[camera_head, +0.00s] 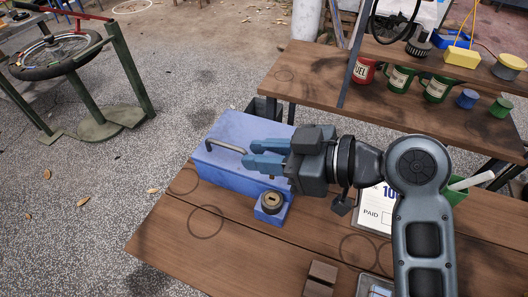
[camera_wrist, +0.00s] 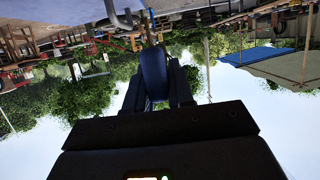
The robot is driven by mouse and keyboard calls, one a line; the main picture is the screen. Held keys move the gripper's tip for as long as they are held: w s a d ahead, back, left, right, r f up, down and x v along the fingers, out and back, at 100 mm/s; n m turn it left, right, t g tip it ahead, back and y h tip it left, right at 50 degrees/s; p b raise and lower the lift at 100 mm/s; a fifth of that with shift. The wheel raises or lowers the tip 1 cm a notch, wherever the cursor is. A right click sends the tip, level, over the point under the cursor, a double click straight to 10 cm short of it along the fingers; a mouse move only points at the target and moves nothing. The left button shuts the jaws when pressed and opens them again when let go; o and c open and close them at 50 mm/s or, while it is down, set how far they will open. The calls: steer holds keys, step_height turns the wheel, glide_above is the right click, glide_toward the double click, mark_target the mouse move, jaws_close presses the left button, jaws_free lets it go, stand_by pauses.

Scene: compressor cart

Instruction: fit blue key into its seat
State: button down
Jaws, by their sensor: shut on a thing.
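My gripper (camera_head: 254,154) is held out over the blue box, its two blue-grey fingers pointing left. In the wrist view, the fingers are shut on a dark blue rounded thing (camera_wrist: 154,75), which looks like the blue key. In the head view I cannot make out the key apart from the fingers. A small blue block with a dark round top and a pale slot, the lock seat (camera_head: 271,202), stands on the wooden table below and in front of my gripper. The seat and key are apart.
The blue box (camera_head: 225,160) with a grey handle stands behind the seat on the wooden table (camera_head: 240,245). A price card (camera_head: 372,217) and a brown block (camera_head: 321,277) lie to the right. A shelf (camera_head: 320,85) with mugs stands behind. The table's front left is clear.

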steer(key=shift+d+f, duration=0.1)
steer(key=shift+d, duration=0.05)
steer(key=b, duration=0.5)
glide_above(265, 197)
steer(key=shift+w+f, duration=0.1)
steer(key=shift+f, duration=2.75)
steer(key=shift+f+b, duration=1.5)
steer(key=shift+b, duration=0.05)
steer(key=shift+f+b, duration=0.35)
steer(key=shift+f, duration=0.15)
steer(key=shift+r, duration=0.2)
steer(key=shift+r+p, duration=0.9)
steer(key=shift+r, duration=0.25)
steer(key=shift+f+b, duration=0.1)
steer(key=shift+b, duration=0.2)
stand_by(0.7)
